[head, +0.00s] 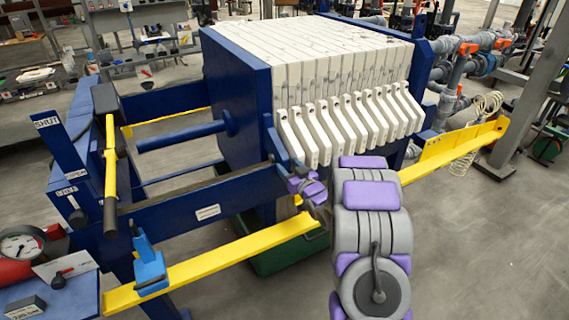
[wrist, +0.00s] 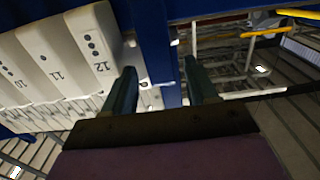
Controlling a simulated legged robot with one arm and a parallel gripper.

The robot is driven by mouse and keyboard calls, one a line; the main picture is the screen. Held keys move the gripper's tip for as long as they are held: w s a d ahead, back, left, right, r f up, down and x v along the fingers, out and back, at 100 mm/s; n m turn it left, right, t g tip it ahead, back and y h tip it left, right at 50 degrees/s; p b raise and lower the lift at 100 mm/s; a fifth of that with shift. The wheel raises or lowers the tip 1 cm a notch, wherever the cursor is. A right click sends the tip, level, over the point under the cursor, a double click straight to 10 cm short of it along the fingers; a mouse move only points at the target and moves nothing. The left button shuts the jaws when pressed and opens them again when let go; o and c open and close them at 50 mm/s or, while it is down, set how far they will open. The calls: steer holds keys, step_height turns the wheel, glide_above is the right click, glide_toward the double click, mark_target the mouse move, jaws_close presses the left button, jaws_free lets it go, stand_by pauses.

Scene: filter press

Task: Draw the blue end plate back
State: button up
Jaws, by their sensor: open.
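The blue end plate (head: 238,95) stands upright at the left end of the white filter plates (head: 345,50), apparently against the first of them. My gripper (head: 308,187) is at the plate's near side, low by the blue side rail (head: 195,200); my arm partly hides that area. In the wrist view my gripper (wrist: 159,68) is open. A blue upright part, seemingly the end plate's edge or its handle (wrist: 157,40), shows between and beyond the two dark fingers. I cannot tell whether either finger touches it. White plates numbered 10, 11 and 12 (wrist: 92,45) are left of the fingers.
A yellow-barred lever (head: 110,170) and a SHUT label (head: 46,122) are at left. A yellow rail (head: 215,262) crosses in front. A gauge (head: 20,245) sits lower left.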

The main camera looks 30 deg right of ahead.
steer(key=w, duration=0.2)
steer(key=shift+w+a, duration=0.25)
steer(key=shift+w, duration=0.05)
steer(key=shift+w+d+r, duration=0.1)
steer(key=shift+w, duration=0.45)
steer(key=shift+w+d, duration=0.15)
steer(key=shift+d, duration=0.05)
steer(key=shift+a, duration=0.15)
jaws_close()
